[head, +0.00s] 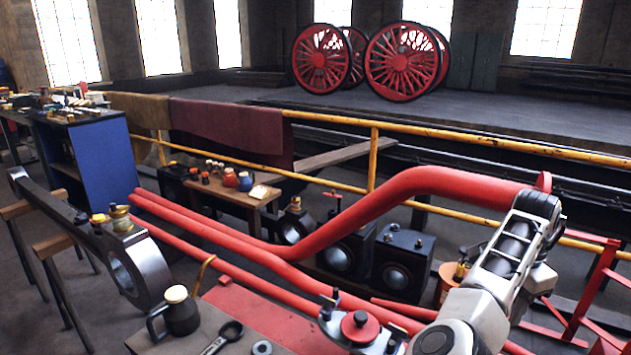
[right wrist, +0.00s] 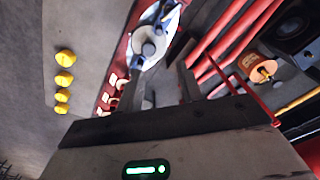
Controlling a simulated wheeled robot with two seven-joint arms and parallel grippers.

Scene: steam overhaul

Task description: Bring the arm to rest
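My right arm (head: 500,270) comes in from the lower right of the head view, with its white and grey links bent near a raised red pipe. The right gripper is not visible in the head view. In the right wrist view my right gripper (right wrist: 159,78) shows two dark fingers standing apart, with nothing held between them. A silver round fitting with a grey cap (right wrist: 149,50) lies beyond the fingertips; I cannot tell how far off. My left arm and gripper are in neither view.
Long red pipes (head: 380,205) cross the front. A black kettle-like can (head: 180,312) and a red-knobbed fitting (head: 358,328) stand near the bottom. A yellow railing (head: 373,160) runs behind. A dark rod with a large ring end (head: 140,268) lies at left. Several yellow knobs (right wrist: 64,78) show at left.

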